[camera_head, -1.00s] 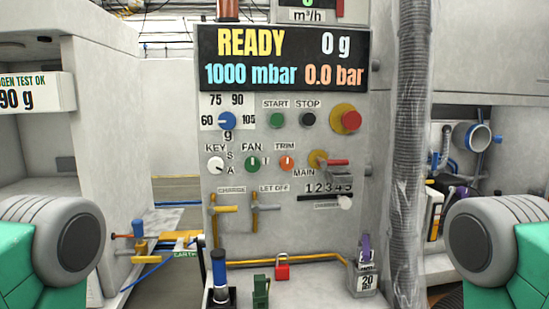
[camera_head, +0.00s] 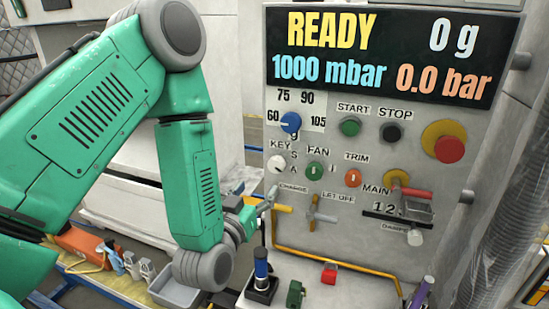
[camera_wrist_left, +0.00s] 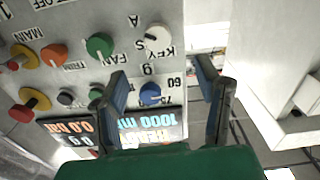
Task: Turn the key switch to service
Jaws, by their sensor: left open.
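The key switch (camera_head: 277,164) is a white round knob with a dark mark, under the KEY label at the panel's left edge. The letters S and A stand to its right, S above A. The mark seems to point toward the A side. In the left wrist view the key switch (camera_wrist_left: 157,39) shows beyond and between the fingertips, apart from them. My left gripper (camera_head: 266,202) is below and left of the knob in the head view, its fingers small and partly hard to make out. In the left wrist view my left gripper (camera_wrist_left: 162,72) is open and empty. My right gripper is out of view.
The blue dial (camera_head: 290,122) sits above the key switch, and the green FAN knob (camera_head: 314,171) to its right.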

